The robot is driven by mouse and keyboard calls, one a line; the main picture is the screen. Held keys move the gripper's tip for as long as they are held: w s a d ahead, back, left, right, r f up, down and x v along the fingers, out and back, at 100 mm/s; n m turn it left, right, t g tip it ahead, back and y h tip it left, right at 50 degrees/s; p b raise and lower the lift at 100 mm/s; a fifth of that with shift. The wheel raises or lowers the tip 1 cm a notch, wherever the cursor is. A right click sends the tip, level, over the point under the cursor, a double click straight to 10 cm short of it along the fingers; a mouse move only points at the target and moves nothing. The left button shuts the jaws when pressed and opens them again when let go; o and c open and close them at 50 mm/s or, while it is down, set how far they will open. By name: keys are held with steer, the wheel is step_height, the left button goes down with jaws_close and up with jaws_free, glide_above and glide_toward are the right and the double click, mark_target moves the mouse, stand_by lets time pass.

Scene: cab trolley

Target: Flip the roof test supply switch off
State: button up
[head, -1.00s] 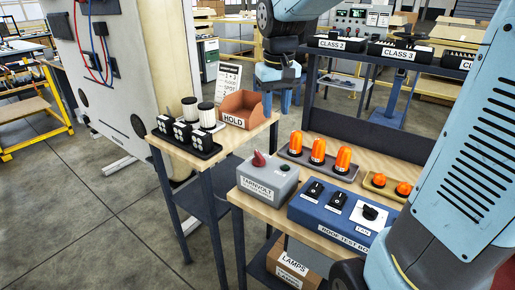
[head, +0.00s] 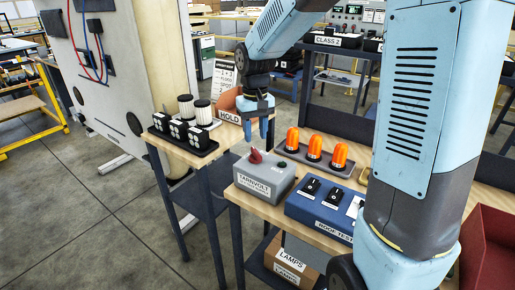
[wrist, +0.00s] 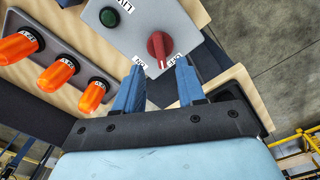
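The grey supply box (head: 262,178) stands on the wooden bench, with a red rotary knob (head: 256,156) on top. In the wrist view the red knob (wrist: 160,47) shows a white pointer line aimed towards my fingers. My gripper (head: 259,138) is above the box, fingers down. In the wrist view my gripper (wrist: 158,76) is open and empty, its fingertips just short of the knob, apart from it.
The blue roof test box (head: 322,207) with black switches stands right of the grey box, partly hidden by my arm. Orange beacons (head: 314,149) stand in a tray behind. The HOLD bin (head: 229,106) and black-and-white parts (head: 180,130) occupy the left stand. Open floor lies left.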

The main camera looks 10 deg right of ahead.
mark_target(255, 150)
steer(key=shift+f, duration=2.9)
steer(key=shift+c, duration=0.3)
jaws_close()
